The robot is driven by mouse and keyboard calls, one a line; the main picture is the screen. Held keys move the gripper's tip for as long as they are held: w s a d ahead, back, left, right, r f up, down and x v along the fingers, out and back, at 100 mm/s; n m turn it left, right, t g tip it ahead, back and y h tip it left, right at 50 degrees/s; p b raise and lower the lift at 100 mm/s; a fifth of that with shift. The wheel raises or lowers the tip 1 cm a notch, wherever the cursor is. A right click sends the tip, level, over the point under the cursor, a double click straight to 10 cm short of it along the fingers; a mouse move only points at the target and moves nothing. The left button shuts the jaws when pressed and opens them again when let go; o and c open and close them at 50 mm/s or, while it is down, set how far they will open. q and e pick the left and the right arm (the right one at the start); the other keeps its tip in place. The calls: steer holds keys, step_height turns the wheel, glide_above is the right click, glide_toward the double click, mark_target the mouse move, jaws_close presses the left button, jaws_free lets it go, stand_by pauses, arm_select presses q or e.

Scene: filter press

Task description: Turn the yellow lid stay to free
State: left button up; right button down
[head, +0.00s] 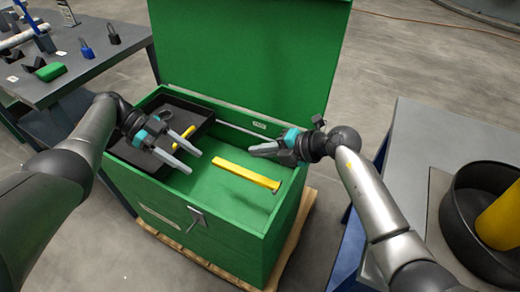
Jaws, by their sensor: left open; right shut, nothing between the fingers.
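A green chest (225,240) stands in the middle with its green lid (245,60) raised at the back. A long yellow bar (240,173) shows inside the chest, slanting down to the right; I cannot tell whether it rests on the floor or is fixed. A smaller yellow piece (185,133) shows behind my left gripper, partly hidden. I cannot tell for sure which is the lid stay. My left gripper (195,163) is open and empty over the chest's left part. My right gripper (251,150) is shut and empty, above and behind the long bar, apart from it.
A black tray (185,104) sits in the chest's left side. A latch (196,217) is on its front. A small label (260,125) is on the back wall. A table with padlocks (87,49) stands left. A grey bench (412,140) with a black round pan (455,217) stands right.

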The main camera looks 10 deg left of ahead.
arm_select(q)
steer(key=s+a+f+n+t+h, duration=0.2)
steer(key=s+a+f+n, duration=0.1)
steer(key=s+a+f, duration=0.4)
steer(key=s+a+f+n+g+y, duration=0.1)
steer(key=s+f+n+y, duration=0.45)
steer(key=s+f, duration=0.65)
steer(key=s+f+n+g+y, duration=0.1)
steer(key=s+f+n+y, duration=0.65)
steer(key=f, duration=0.85)
steer(key=s+d+f+t+p, duration=0.1)
steer(key=s+d+f+t, duration=0.2)
steer(key=s+d, duration=0.5)
steer(key=shift+d+f+t, duration=0.4)
steer(key=shift+d+f, duration=0.15)
steer(key=shift+d, duration=0.65)
arm_select(e)
steer(key=shift+w+a+f, duration=0.1)
steer(key=shift+a+f, duration=0.05)
steer(key=shift+a, duration=0.1)
